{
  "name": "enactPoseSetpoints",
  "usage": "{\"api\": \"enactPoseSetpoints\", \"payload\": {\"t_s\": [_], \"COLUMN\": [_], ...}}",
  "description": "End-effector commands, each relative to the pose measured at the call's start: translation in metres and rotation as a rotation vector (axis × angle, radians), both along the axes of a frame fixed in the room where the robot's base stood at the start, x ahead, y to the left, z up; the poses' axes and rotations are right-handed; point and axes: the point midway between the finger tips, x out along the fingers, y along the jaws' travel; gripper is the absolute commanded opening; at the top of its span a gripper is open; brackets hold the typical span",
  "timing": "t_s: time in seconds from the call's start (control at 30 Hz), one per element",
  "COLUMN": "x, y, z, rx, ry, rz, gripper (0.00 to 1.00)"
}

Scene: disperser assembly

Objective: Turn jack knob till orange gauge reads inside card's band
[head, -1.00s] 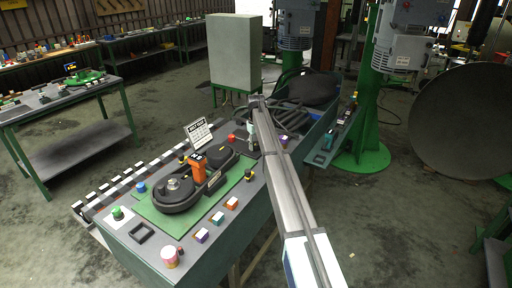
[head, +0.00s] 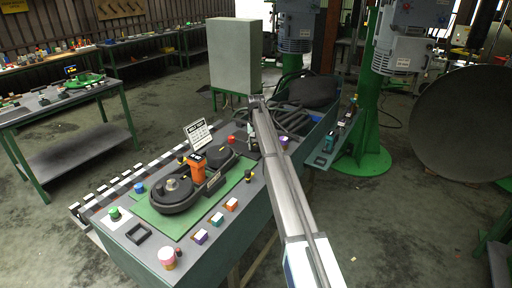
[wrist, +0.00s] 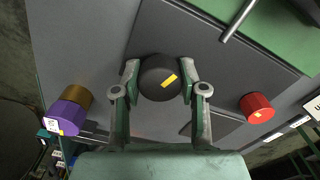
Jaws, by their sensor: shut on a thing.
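In the wrist view, my gripper (wrist: 159,74) has its two fingers on opposite sides of a round black knob (wrist: 155,82) and is shut on it. A yellow mark on the knob's top points toward the upper right. In the head view, the orange gauge (head: 198,168) stands at the belt between the two pulleys of a black drive (head: 174,188) on a green mat. Its reading is too small to make out. The white card (head: 198,132) stands tilted behind the drive; its band cannot be read. My arm hides most of the knob in the head view.
A purple and brown knob (wrist: 70,108) and a red knob (wrist: 257,107) flank the gripper in the wrist view. In the head view, several coloured blocks (head: 217,219) line the bench's front edge. A black square frame (head: 138,233) lies at the near-left corner.

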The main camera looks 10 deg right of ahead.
Motion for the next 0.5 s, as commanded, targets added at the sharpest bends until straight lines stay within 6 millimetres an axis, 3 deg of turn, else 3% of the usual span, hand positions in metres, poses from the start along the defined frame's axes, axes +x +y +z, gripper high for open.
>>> {"api": "enactPoseSetpoints", "payload": {"t_s": [0.33,0.37,0.4,0.5], "x": [-0.0007,-0.0007,-0.0006,-0.0005], "y": [0.0000,0.0000,0.0000,0.0000], "z": [-0.0010,-0.0010,-0.0011,-0.0008], "rx": [0.001,0.001,0.001,0.001], "ry": [0.002,0.002,0.002,0.002], "rz": [-0.002,-0.002,-0.002,-0.001], "gripper": [0.07,0.49,0.63,0.67]}}
